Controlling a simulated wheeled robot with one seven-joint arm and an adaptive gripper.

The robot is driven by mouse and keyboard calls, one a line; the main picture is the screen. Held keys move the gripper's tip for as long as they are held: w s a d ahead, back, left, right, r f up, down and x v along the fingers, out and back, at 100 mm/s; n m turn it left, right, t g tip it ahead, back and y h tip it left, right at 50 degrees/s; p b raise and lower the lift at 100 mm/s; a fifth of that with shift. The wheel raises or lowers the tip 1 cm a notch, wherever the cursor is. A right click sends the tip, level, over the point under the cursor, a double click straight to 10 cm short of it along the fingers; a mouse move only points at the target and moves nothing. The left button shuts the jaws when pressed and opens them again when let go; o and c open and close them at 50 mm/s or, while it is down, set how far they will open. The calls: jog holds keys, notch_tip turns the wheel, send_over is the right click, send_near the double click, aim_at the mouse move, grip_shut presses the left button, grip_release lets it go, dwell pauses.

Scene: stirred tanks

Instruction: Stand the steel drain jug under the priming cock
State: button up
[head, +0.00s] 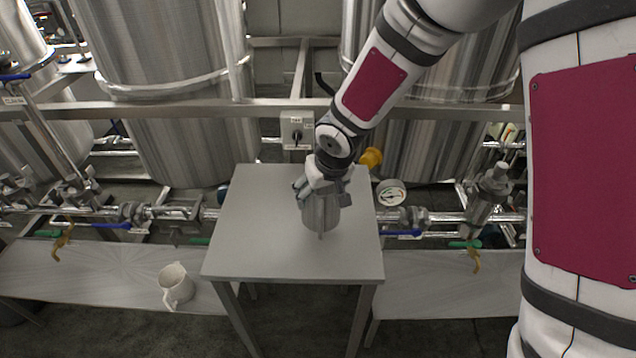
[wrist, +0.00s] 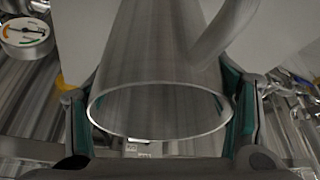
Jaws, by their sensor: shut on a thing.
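The steel drain jug (head: 318,214) is a grey metal vessel over the small grey table in the head view. My gripper (head: 322,188) is shut on it from above. In the wrist view the jug (wrist: 165,55) sits between the two green-padded fingers of my gripper (wrist: 160,125), its round rim towards me and its handle at upper right. I cannot tell whether its base touches the tabletop. Two brass-spouted cocks hang from the pipework, a left one (head: 62,241) and a right one (head: 472,256). No readable label shows which is the priming cock.
The grey table (head: 250,250) has bare top around the jug. A cream jug (head: 176,286) stands on the low left bench (head: 100,268). The low right bench (head: 430,285) looks clear. Pipes, a gauge (head: 391,192) and large steel tanks (head: 170,90) stand behind.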

aim_at(319, 192)
jog(key=w, duration=0.3)
jog(key=shift+a+f, duration=0.15)
jog(key=shift+a, duration=0.05)
jog(key=shift+f, duration=1.7)
jog(key=shift+f, duration=0.1)
jog(key=o, duration=1.3)
jog(key=shift+f, duration=0.1)
jog(key=shift+s+d+r, duration=0.1)
jog(key=shift+r, duration=0.45)
jog(key=p+v, duration=0.1)
jog(key=v, duration=1)
jog(key=shift+r+p, duration=0.15)
jog(key=shift+p, duration=0.15)
